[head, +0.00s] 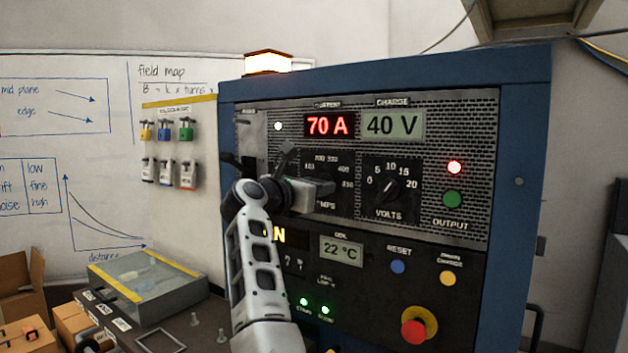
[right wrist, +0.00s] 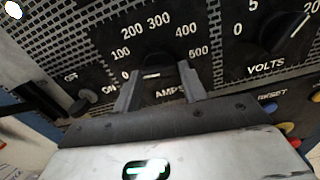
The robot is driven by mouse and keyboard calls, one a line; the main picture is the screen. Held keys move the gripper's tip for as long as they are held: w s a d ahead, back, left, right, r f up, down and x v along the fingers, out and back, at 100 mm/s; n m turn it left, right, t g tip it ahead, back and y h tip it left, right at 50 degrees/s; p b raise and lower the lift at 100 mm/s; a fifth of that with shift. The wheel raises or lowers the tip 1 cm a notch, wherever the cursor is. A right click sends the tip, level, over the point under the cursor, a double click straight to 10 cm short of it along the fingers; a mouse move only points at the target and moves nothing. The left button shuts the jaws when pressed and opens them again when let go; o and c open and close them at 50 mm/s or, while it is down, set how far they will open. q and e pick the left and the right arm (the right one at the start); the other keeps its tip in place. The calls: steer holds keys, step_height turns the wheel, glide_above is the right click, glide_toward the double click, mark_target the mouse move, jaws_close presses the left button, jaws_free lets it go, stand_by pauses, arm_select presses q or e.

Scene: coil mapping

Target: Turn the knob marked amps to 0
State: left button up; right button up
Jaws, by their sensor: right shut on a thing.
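The amps knob (right wrist: 156,64) is a dark knob on the black panel, inside a printed scale from 0 to 500. In the right wrist view my right gripper (right wrist: 160,82) has one finger on each side of it, shut on it. In the head view my right gripper (head: 318,186) covers the knob and part of its scale. The exact direction of the knob's pointer is hard to tell. The red current display (head: 329,125) reads 70 A. My left gripper is not in view.
The volts knob (head: 390,190) is just right of the amps dial. The charge display (head: 393,125) reads 40 V. Below are a blue reset button (head: 398,267), a yellow button (head: 448,279) and a red emergency stop (head: 414,331). A lit beacon (head: 268,63) tops the cabinet.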

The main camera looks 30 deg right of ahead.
steer(key=shift+n, duration=0.5)
steer(key=o, duration=1)
steer(key=b+v, duration=0.2)
steer(key=v, duration=1.4)
steer(key=shift+b, duration=0.35)
